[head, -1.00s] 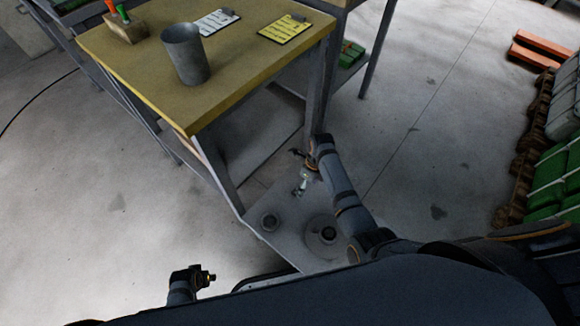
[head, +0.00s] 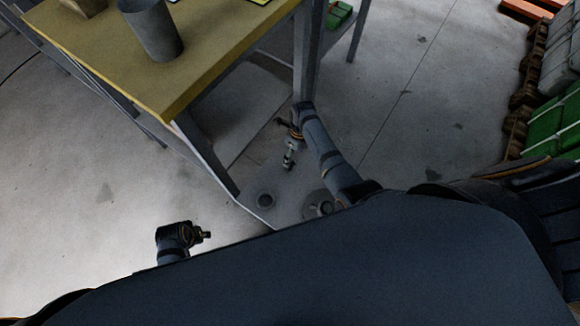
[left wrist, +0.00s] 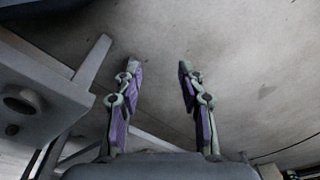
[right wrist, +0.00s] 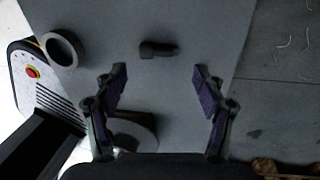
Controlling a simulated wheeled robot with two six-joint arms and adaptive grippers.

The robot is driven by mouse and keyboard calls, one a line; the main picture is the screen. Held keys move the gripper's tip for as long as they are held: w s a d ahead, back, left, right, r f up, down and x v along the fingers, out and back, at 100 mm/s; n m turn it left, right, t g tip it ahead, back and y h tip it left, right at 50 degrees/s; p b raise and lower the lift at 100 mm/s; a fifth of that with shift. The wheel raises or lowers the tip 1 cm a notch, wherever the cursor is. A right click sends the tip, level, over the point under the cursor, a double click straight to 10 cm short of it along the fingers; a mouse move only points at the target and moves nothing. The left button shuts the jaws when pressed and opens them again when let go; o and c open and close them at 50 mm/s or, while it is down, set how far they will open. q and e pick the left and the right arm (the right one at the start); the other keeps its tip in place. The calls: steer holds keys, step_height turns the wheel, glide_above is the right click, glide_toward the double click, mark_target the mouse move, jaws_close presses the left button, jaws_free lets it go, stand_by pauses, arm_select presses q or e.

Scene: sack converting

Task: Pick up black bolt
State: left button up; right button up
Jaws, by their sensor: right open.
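The black bolt (right wrist: 158,49) lies on its side on a grey surface (right wrist: 185,22) in the right wrist view. It lies crosswise just beyond my right gripper's fingertips, between their lines and not touched by them. My right gripper (right wrist: 159,71) is open and empty, with purple pads facing each other. In the head view my right gripper (head: 289,156) is above the low grey surface beside the table leg; I cannot make out the bolt there. My left gripper (left wrist: 158,66) is open and empty; it shows small at lower left in the head view (head: 203,235).
A grey ring (right wrist: 61,49) and a round part (right wrist: 138,127) lie near the bolt. A yellow-topped table (head: 215,55) with a grey cup (head: 152,30) stands ahead. Its metal leg (head: 304,65) is close to my right arm. Green sacks (head: 550,125) are stacked at right.

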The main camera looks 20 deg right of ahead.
mark_target(291, 166)
steer(key=f+b, duration=0.1)
steer(key=f, duration=0.2)
steer(key=a+f+b, duration=0.1)
steer(key=shift+s+a+f+b, duration=0.1)
steer(key=shift+s+f+b, duration=0.15)
steer(key=shift+f+b, duration=0.1)
steer(key=shift+f, duration=0.1)
arm_select(q)
step_height(291, 166, up, 9)
steer(key=d, duration=0.2)
steer(key=shift+f, duration=0.1)
arm_select(e)
steer(key=c, duration=1.1)
arm_select(q)
steer(key=shift+w, duration=0.1)
arm_select(e)
steer(key=shift+o, duration=0.2)
